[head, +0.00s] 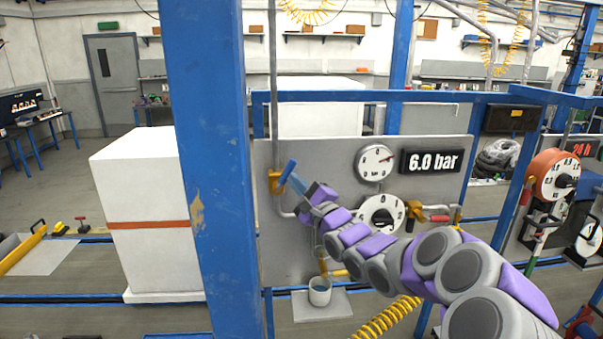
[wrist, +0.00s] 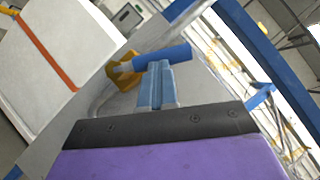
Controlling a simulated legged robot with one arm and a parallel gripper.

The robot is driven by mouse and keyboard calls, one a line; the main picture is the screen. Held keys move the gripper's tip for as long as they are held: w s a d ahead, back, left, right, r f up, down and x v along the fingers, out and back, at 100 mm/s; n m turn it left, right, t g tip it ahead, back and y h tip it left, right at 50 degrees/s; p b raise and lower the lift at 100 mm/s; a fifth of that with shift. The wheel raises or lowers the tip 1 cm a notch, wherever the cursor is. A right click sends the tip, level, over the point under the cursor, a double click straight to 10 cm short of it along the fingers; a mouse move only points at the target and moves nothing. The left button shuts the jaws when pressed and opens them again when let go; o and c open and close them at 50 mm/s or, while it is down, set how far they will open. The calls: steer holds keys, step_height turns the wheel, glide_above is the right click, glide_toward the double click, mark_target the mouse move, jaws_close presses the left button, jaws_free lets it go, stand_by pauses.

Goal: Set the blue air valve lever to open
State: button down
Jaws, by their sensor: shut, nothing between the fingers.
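The blue air valve lever (head: 287,171) is on an orange valve body (head: 274,183) at the left edge of the grey panel. In the head view it slants up to the right. In the wrist view the lever (wrist: 166,56) lies across the picture just beyond my fingertips, with the orange valve body (wrist: 122,72) at its left. My gripper (head: 294,180) is shut and empty, its light blue fingers (wrist: 155,68) together. The fingertips are right at the lever; I cannot tell whether they touch it.
A pressure gauge (head: 375,162) and a 6.0 bar display (head: 432,162) are on the panel (head: 330,150). A thick blue post (head: 205,150) stands left of the panel. A red-handled valve (head: 432,217) and a bucket (head: 319,292) are lower down.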

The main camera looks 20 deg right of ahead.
mark_target(290, 171)
steer(key=r+n+g+p, duration=0.1)
steer(key=p, duration=0.2)
steer(key=r+n+g+p, duration=0.1)
steer(key=n+p, duration=0.1)
steer(key=p, duration=0.2)
steer(key=r+n+g+p, duration=0.1)
steer(key=n+p, duration=0.1)
steer(key=p, duration=0.1)
steer(key=shift+w+y, duration=0.25)
steer(key=shift+y, duration=0.05)
steer(key=shift+w+a+r+n+g+p, duration=0.15)
steer(key=shift+a+n+g+p, duration=0.15)
steer(key=shift+a+n+p, duration=0.65)
steer(key=shift+d+p, duration=0.2)
steer(key=shift+p, duration=0.4)
steer(key=shift+w+d+f, duration=0.1)
steer(key=shift+f, duration=0.1)
